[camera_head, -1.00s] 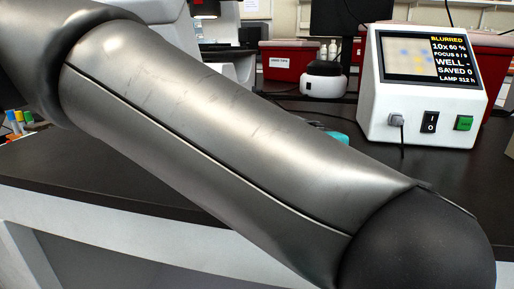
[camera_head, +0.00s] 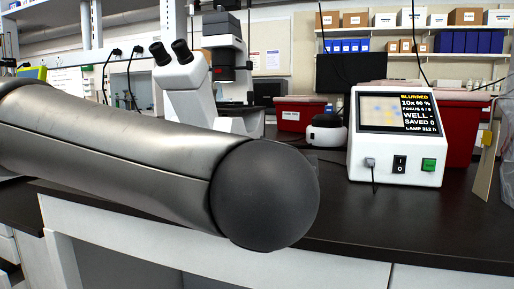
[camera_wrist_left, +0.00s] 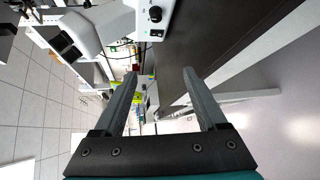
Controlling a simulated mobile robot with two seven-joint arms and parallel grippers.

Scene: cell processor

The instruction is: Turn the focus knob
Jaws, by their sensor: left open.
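The white microscope (camera_head: 190,92) with black eyepieces stands at the back left of the bench in the head view; my left arm hides its lower part. The wrist view shows part of a white device (camera_wrist_left: 148,22) with a round black knob (camera_wrist_left: 155,14) at the top; I cannot tell whether this is the focus knob. My left gripper (camera_wrist_left: 161,73) is open, with nothing between its fingers, and the knob lies beyond the fingertips, apart from them. The white display box (camera_head: 393,140) reads "BLURRED", 10x and 60 %. My right gripper is not in view.
A dark benchtop (camera_head: 350,222) has free room in front of the display box. A small white device with a black top (camera_head: 326,132) and a red bin (camera_head: 298,113) stand behind. A cable hangs from the display box's front. A tan board (camera_head: 487,160) stands at the right.

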